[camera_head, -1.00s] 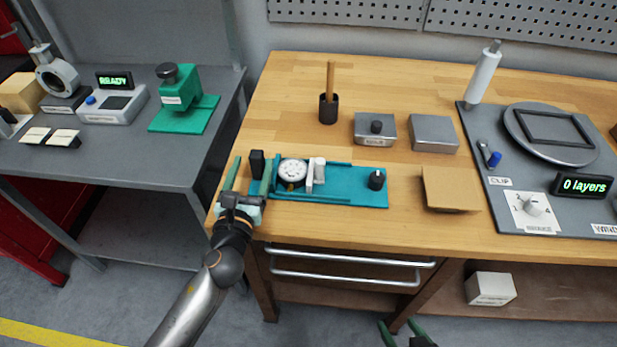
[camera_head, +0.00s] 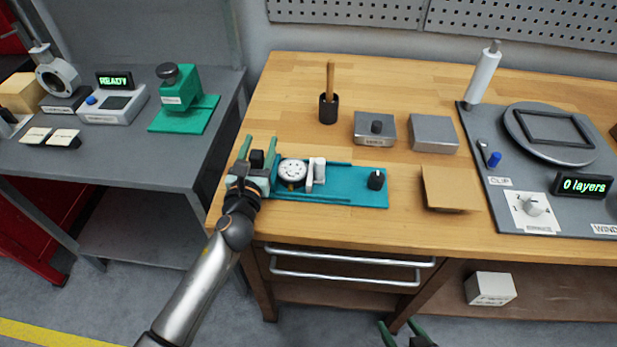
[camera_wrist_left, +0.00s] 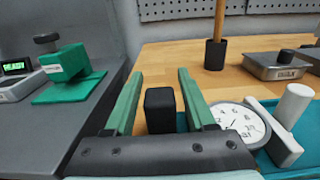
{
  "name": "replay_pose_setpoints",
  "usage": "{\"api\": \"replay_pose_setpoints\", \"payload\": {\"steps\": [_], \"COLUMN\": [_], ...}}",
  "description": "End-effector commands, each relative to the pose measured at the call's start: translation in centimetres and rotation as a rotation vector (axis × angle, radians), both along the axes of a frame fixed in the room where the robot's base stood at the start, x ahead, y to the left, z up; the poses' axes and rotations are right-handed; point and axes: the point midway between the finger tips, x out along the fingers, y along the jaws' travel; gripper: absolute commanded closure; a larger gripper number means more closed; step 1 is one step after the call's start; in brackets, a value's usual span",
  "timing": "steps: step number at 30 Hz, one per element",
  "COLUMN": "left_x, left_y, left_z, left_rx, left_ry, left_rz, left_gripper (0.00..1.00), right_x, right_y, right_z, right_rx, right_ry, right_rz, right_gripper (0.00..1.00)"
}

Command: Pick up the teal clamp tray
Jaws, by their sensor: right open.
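The teal clamp tray (camera_head: 345,189) lies flat on the wooden bench near its front edge. It carries a round white dial (camera_head: 292,172), a white clamp piece and a small black knob (camera_head: 376,180). A black block (camera_head: 257,160) stands at its left end. My left gripper (camera_head: 258,146) is open, its green fingers on either side of the black block; the left wrist view shows this block (camera_wrist_left: 159,109) between the fingers, with gaps on both sides. My right gripper (camera_head: 408,330) is open at the bottom edge, low in front of the bench, and partly cut off.
Behind the tray stand a black cup with a wooden stick (camera_head: 328,107) and two grey metal boxes (camera_head: 434,133). A cardboard piece (camera_head: 450,188) lies right of the tray. A grey side table (camera_head: 120,170) is to the left, across a gap.

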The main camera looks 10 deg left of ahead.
Motion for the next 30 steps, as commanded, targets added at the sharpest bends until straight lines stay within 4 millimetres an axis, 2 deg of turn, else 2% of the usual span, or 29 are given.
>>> {"api": "replay_pose_setpoints", "payload": {"steps": [2, 14, 30], "left_x": [-0.02, -0.03, -0.04], "left_y": [0.01, 0.01, 0.01], "left_z": [-0.01, -0.01, -0.03], "left_rx": [0.0, 0.0, 0.001], "left_ry": [0.0, 0.0, 0.0], "left_rz": [0.0, 0.0, 0.0], "left_gripper": [0.55, 1.0, 1.0], "right_x": [0.0, 0.0, 0.0], "right_y": [0.0, 0.0, 0.0], "right_z": [0.0, 0.0, 0.0], "right_rx": [0.0, 0.0, 0.0], "right_ry": [0.0, 0.0, 0.0], "right_rz": [0.0, 0.0, 0.0], "right_gripper": [0.29, 0.29, 0.29]}}
